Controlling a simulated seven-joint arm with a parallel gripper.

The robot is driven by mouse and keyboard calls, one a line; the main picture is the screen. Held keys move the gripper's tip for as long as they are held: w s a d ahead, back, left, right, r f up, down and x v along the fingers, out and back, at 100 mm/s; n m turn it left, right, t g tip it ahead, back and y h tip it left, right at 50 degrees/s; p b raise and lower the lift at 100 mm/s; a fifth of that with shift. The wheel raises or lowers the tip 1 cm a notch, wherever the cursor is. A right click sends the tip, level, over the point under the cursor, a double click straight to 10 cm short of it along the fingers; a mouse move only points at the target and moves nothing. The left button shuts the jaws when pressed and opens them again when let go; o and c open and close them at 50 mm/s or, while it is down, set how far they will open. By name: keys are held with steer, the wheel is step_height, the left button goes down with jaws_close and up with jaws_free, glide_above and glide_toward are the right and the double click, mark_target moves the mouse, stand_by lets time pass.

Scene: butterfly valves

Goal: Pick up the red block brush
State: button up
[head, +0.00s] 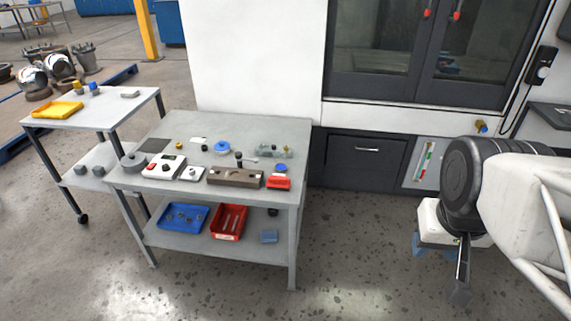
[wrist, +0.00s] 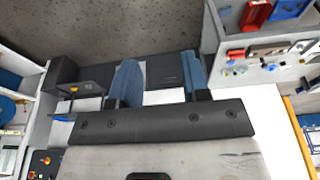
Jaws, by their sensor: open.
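A small red block-shaped item (head: 278,183), which looks like the red block brush, lies at the front right corner of the grey workbench top (head: 270,128). Its bristles are too small to make out. A red item at the bench edge in the wrist view (wrist: 236,54) may be the same one. My gripper (head: 432,248) hangs well to the right of the bench, over the floor and far from the red item. In the wrist view my gripper (wrist: 160,76) shows two blue fingers set wide apart, with nothing between them.
Beside the red item are a brown drilled block (head: 235,178) and a blue round part (head: 281,168). A valve assembly (head: 274,151) lies behind. The lower shelf holds a blue tray (head: 182,218) and a red bin (head: 229,222). A machine cabinet (head: 362,160) stands behind; open floor separates bench and gripper.

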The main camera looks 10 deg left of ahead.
steer(key=o, duration=0.7)
